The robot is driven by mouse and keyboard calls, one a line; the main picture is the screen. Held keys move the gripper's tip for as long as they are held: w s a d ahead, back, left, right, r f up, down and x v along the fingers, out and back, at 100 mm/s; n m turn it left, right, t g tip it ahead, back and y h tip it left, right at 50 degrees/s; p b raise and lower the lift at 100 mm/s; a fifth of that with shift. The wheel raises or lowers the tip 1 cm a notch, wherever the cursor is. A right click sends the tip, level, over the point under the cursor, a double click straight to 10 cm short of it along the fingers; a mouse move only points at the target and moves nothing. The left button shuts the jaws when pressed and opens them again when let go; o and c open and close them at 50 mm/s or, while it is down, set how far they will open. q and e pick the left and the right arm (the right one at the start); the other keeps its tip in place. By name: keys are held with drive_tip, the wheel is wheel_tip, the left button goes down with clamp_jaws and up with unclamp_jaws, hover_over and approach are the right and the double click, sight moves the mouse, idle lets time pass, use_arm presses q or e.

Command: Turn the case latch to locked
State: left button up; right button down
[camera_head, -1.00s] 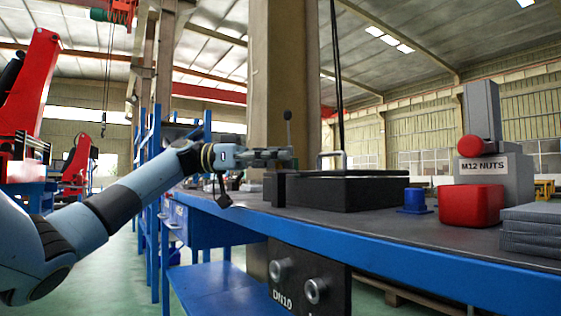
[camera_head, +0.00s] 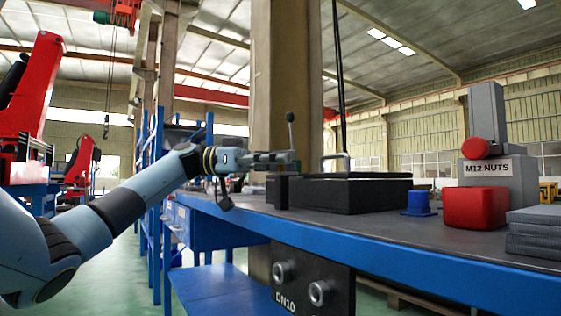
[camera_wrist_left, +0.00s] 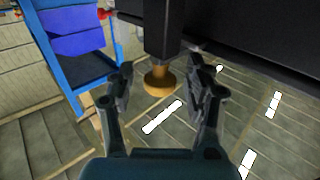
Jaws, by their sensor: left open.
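The black case (camera_head: 350,195) sits on the bench with a pale handle (camera_head: 336,163) on top. A small dark upright block (camera_head: 278,190) stands at its left end. My left gripper (camera_head: 297,160) is level above that block. In the left wrist view a black bar (camera_wrist_left: 163,35) ends in a brass-coloured round knob (camera_wrist_left: 159,82), apparently the latch. The open fingers of my left gripper (camera_wrist_left: 160,72) stand on either side of the knob, with gaps visible. Whether the latch is locked cannot be told. My right gripper is not in view.
The blue-edged bench (camera_head: 400,242) also holds a blue spool (camera_head: 418,203), a red block (camera_head: 474,208), grey plates (camera_head: 535,232) and a grey M12 NUTS bin (camera_head: 497,180). A thin ball-topped lever (camera_head: 291,130) rises behind my gripper. A black DN10 panel (camera_head: 310,280) hangs in front.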

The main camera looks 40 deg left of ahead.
use_arm(q)
drive_tip(key=v, duration=1.2)
